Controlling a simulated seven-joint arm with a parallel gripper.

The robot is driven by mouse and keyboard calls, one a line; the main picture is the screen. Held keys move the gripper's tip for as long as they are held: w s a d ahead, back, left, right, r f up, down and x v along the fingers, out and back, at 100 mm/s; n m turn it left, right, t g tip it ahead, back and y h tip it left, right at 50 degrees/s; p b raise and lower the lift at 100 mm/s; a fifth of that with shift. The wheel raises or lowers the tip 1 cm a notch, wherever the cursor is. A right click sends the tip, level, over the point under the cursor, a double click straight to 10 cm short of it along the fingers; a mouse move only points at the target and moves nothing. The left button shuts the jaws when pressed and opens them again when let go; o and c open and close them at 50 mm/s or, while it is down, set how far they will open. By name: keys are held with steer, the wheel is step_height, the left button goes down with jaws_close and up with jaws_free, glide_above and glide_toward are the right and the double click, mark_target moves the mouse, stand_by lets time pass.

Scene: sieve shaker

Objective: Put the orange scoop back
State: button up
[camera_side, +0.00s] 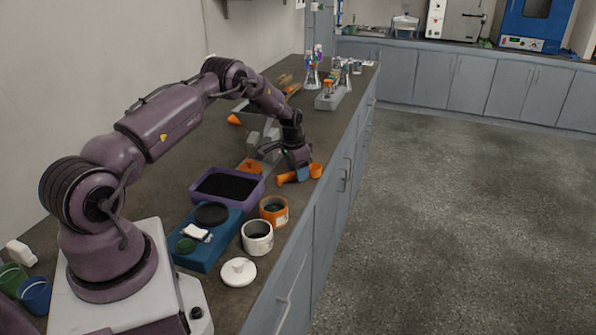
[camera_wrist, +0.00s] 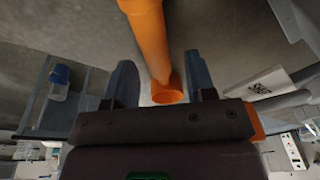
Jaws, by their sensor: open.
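The orange scoop (camera_side: 316,170) is at my gripper (camera_side: 302,174), by the front edge of the counter in the side view. Its cup is right of the fingers and its handle end shows to their left. In the wrist view, the orange scoop (camera_wrist: 152,42) runs between the two blue-grey fingers of my gripper (camera_wrist: 162,76), with visible gaps on both sides. The fingers are apart and not closed on it. Part of the scoop is hidden by the fingers in the side view.
A purple tray (camera_side: 254,192) of dark material is near my gripper. An orange jar (camera_side: 273,216), a white jar (camera_side: 257,244), a white lid (camera_side: 238,278) and a blue device (camera_side: 190,258) stand closer to my base. Glassware (camera_side: 318,72) stands farther back.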

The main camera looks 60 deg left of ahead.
mark_target(294, 174)
step_height(294, 174, up, 11)
steer(key=s, duration=0.2)
steer(key=s+d+r+t, duration=0.1)
steer(key=s+d+r, duration=0.2)
steer(key=d+r, duration=0.75)
steer(key=s+d+r+t, duration=0.1)
steer(key=s+d+r, duration=0.2)
steer(key=d+r, duration=0.75)
steer(key=s+d+r+t, duration=0.1)
steer(key=s+d, duration=0.5)
steer(key=s, duration=0.3)
steer(key=s+d+t, duration=0.1)
steer(key=s+d, duration=0.5)
steer(key=s, duration=0.3)
steer(key=shift+s+r+h, duration=0.25)
steer(key=shift+r+h, duration=0.05)
steer(key=shift+r, duration=0.05)
